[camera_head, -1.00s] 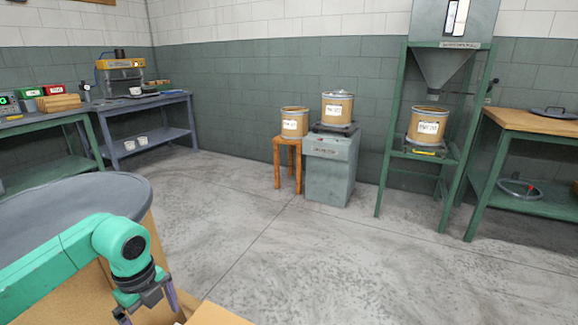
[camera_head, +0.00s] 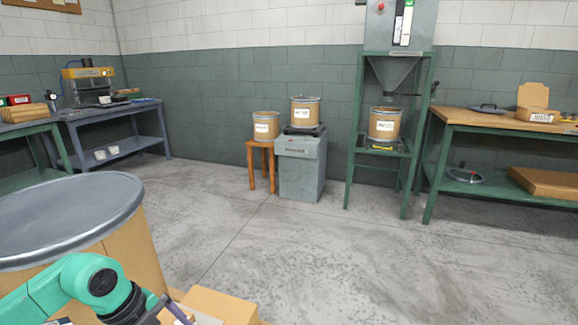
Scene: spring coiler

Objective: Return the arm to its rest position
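My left arm, green with a dark joint, comes in at the lower left. Its gripper (camera_head: 172,311) is at the bottom edge, partly cut off, in front of a cardboard box; whether its fingers are open or shut cannot be made out. A large drum with a grey lid (camera_head: 70,215) stands just behind this arm. My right arm and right gripper are not in view.
A cardboard box (camera_head: 222,305) lies at the bottom beside the gripper. Small drums stand on a stool (camera_head: 261,165), a grey cabinet (camera_head: 300,170) and the green hopper stand (camera_head: 352,150). Benches line the left and right. The middle floor (camera_head: 290,245) is clear.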

